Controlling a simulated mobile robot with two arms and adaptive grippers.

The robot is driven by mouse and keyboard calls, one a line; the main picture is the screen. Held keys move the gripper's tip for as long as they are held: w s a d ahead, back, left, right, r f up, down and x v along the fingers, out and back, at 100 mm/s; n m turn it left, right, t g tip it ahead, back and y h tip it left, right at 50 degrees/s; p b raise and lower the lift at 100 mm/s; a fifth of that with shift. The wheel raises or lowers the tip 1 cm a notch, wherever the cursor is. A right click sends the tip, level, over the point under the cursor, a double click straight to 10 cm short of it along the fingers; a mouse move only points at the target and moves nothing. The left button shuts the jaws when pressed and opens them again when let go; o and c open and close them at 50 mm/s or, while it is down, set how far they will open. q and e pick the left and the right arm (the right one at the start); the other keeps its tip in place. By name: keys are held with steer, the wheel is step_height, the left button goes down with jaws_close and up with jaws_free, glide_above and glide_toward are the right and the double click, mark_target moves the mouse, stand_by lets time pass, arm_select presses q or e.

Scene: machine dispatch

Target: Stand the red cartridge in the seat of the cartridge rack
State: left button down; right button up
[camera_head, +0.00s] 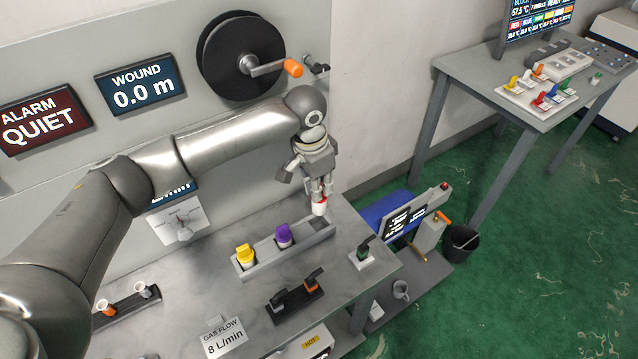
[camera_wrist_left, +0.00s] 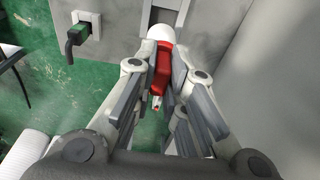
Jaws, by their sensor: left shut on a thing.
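The red cartridge (camera_head: 320,208) is between the fingers of my left gripper (camera_head: 321,190), which is shut on it. The cartridge points downward at the right end of the grey cartridge rack (camera_head: 262,266). I cannot tell whether its lower end touches the rack. In the left wrist view, the red body (camera_wrist_left: 162,68) and its white end (camera_wrist_left: 161,33) show between the fingertips. A yellow cartridge (camera_head: 245,254) and a purple cartridge (camera_head: 283,236) stand in the rack, left of the red one. The fingers partly hide the red cartridge. My right gripper is not in view.
A green-and-black switch (camera_head: 364,252) stands right of the rack, near the table edge. A black block with two levers (camera_head: 295,298) lies in front. The back panel with a reel (camera_head: 240,55) rises behind. Bare tabletop (camera_head: 205,285) shows left of the rack.

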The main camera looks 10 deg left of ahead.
arm_select(q)
steer(key=shift+f+p, duration=0.25)
steer(key=shift+p, duration=0.25)
steer(key=shift+f, duration=0.4)
steer(key=shift+f+b, duration=0.5)
steer(key=shift+f, duration=1.15)
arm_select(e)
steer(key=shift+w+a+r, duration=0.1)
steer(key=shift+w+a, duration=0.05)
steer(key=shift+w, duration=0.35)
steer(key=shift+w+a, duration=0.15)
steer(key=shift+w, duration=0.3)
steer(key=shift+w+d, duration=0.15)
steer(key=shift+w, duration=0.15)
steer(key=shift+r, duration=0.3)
arm_select(q)
steer(key=shift+p, duration=0.5)
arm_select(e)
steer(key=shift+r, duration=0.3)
